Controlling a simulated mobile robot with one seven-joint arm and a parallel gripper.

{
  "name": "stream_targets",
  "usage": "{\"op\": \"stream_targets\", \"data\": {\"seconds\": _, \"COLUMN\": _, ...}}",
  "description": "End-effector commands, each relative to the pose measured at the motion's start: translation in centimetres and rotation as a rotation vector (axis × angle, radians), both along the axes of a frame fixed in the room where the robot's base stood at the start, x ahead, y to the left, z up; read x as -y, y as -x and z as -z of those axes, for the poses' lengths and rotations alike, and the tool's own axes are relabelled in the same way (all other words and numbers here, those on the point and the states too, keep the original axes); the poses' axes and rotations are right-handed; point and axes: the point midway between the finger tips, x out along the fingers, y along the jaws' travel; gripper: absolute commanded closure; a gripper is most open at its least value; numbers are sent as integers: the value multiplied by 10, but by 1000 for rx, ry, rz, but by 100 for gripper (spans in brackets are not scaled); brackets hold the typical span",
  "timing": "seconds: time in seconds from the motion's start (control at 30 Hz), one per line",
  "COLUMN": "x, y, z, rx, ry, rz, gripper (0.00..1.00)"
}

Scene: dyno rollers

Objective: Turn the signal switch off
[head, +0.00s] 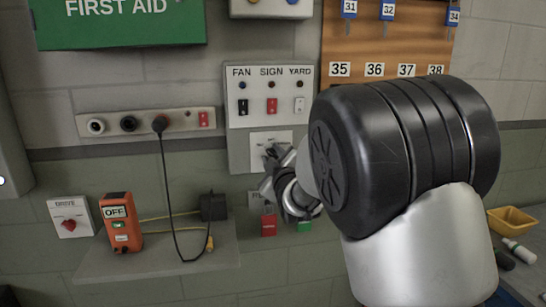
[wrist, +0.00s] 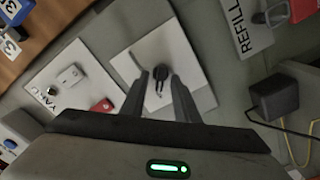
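A white plate (head: 265,137) is mounted on the wall panel below the FAN, SIGN and YARD switches. In the wrist view this plate (wrist: 195,65) carries a black knob or lever (wrist: 160,73); I read no label on it. My gripper (head: 272,160) is in front of the plate and partly hides it in the head view. In the wrist view my gripper (wrist: 160,80) has its two fingers apart, one on each side of the black lever. I cannot tell whether they touch it. The red SIGN switch (head: 272,106) is on the panel above, clear of my gripper.
The FAN switch (head: 242,107) and YARD switch (head: 299,105) flank the SIGN switch. Red (head: 268,226) and green tags hang just below my gripper.

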Motion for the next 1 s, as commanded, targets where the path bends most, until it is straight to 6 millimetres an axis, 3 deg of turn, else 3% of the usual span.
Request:
{"op": "stream_targets", "data": {"seconds": 0.03, "x": 0, "y": 0, "z": 0, "rx": 0, "ry": 0, "rz": 0, "gripper": 79}}
{"op": "stream_targets", "data": {"seconds": 0.17, "x": 0, "y": 0, "z": 0, "rx": 0, "ry": 0, "rz": 0, "gripper": 100}}
{"op": "stream_targets", "data": {"seconds": 0.57, "x": 1, "y": 0, "z": 2, "rx": -18, "ry": -73, "rz": 1, "gripper": 100}}
{"op": "stream_targets", "data": {"seconds": 1.0, "x": 3, "y": 0, "z": 3, "rx": -114, "ry": -414, "rz": 0, "gripper": 100}}
